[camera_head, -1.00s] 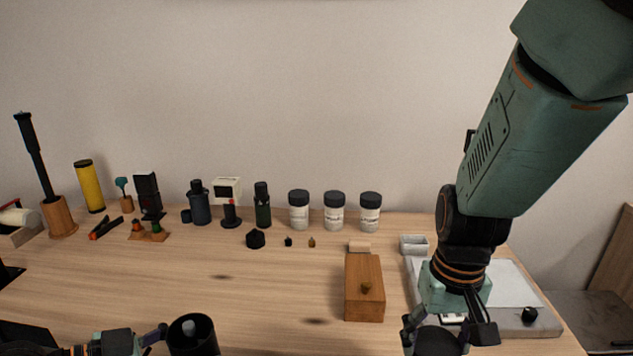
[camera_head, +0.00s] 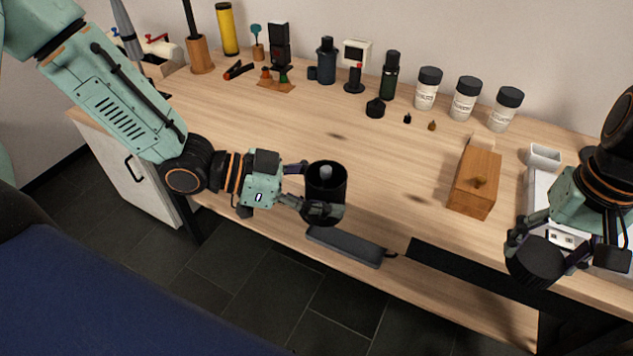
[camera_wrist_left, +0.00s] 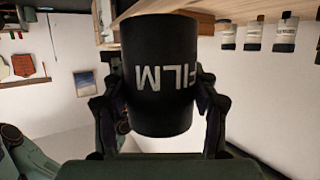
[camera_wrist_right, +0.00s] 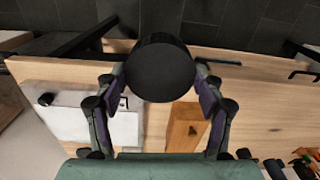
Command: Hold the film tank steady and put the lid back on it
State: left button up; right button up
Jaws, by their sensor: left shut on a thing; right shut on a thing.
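The black film tank (camera_head: 326,181) is open at the top, with a pale core inside. My left gripper (camera_head: 318,208) is shut around its side and holds it near the table's front edge; I cannot tell whether its base touches anything. In the left wrist view the tank (camera_wrist_left: 160,100) fills the space between the fingers, and its white FILM lettering shows upside down. My right gripper (camera_head: 540,252) is shut on the round black lid (camera_head: 535,262), held at the right, well apart from the tank. The lid (camera_wrist_right: 160,70) also shows between the fingers in the right wrist view.
A wooden box (camera_head: 474,180) stands between the two grippers. A white scale-like device (camera_head: 545,190) lies under the right arm. Several bottles and white jars (camera_head: 465,98) line the back. A dark bar (camera_head: 345,247) lies at the front below the tank. The middle tabletop is clear.

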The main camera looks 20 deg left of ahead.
pick_arm(q)
jog(key=shift+w+d+f+m+g+h, duration=0.1)
jog(key=shift+d+m+g+h, duration=0.1)
jog(key=shift+d+m+g, duration=0.3)
jog(key=shift+w+d+f+m+g+h, duration=0.1)
jog(key=shift+d+m+g+h, duration=0.15)
jog(key=shift+d, duration=0.35)
pick_arm(e)
jog(key=shift+a, duration=0.1)
pick_arm(q)
jog(key=w+d+f+m+g, duration=0.1)
jog(key=d+m+g, duration=0.4)
jog(key=d, duration=0.3)
jog(key=shift+g+h, duration=0.35)
jog(key=shift+g, duration=0.2)
jog(key=shift+w, duration=0.1)
